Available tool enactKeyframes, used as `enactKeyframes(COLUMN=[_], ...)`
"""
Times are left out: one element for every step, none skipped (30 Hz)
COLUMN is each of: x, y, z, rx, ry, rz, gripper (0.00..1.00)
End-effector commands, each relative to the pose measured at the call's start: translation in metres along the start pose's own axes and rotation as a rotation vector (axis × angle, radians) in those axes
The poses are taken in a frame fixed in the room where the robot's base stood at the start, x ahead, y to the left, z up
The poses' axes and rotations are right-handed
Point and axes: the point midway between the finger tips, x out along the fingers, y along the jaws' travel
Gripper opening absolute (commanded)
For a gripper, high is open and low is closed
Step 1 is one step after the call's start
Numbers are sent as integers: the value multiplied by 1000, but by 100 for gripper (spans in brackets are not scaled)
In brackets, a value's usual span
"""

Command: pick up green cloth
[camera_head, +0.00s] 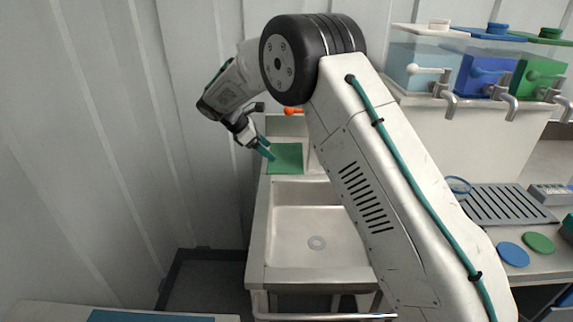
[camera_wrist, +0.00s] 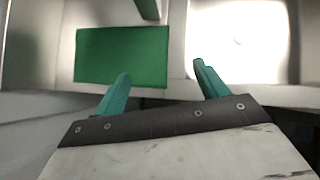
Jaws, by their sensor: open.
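The green cloth (camera_head: 286,158) lies flat at the back left of the sink unit, behind the basin, in the head view. In the wrist view the green cloth (camera_wrist: 122,55) is a flat rectangle beyond my fingers, to the left of the bright basin. My gripper (camera_head: 266,153) is near the left edge of the cloth in the head view; its height above the cloth is hard to tell. In the wrist view my gripper (camera_wrist: 158,82) has its two teal fingers apart with nothing between them.
The sink basin (camera_head: 317,235) lies in front of the cloth. An orange-red handle (camera_head: 293,110) is behind it. A ribbed wall (camera_head: 120,130) stands at the left. Clear, blue (camera_head: 487,78) and green (camera_head: 535,80) tanks with taps stand at the right, above a drain grate (camera_head: 506,204).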

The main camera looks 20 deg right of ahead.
Motion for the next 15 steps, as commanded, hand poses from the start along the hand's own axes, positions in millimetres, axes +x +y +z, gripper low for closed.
enactKeyframes(x=[0, 1, 2, 4, 6, 10, 13, 17, 22, 26, 31, 37, 42, 46, 52], y=[0, 0, 0, 0, 0, 0, 0, 0, 0, 0, 0, 0, -1, -1, -1], z=[0, 0, 0, 0, 0, 1, 1, 1, 2, 2, 2, 1, 1, 1, 1], rx=[0, 0, -1, -1, -1, 0, 0, 0, 1, 1, 1, 1, 1, 1, 0], ry=[0, 0, 0, 0, 0, -1, 0, 0, 0, 0, 0, 0, 0, 1, 1], rz=[0, 0, -1, -1, -1, -2, -2, -2, -3, -4, -4, -4, -5, -4, -3], gripper=[73, 73, 73, 73, 73, 73, 73, 73, 73, 73, 73, 73, 73, 73, 73])
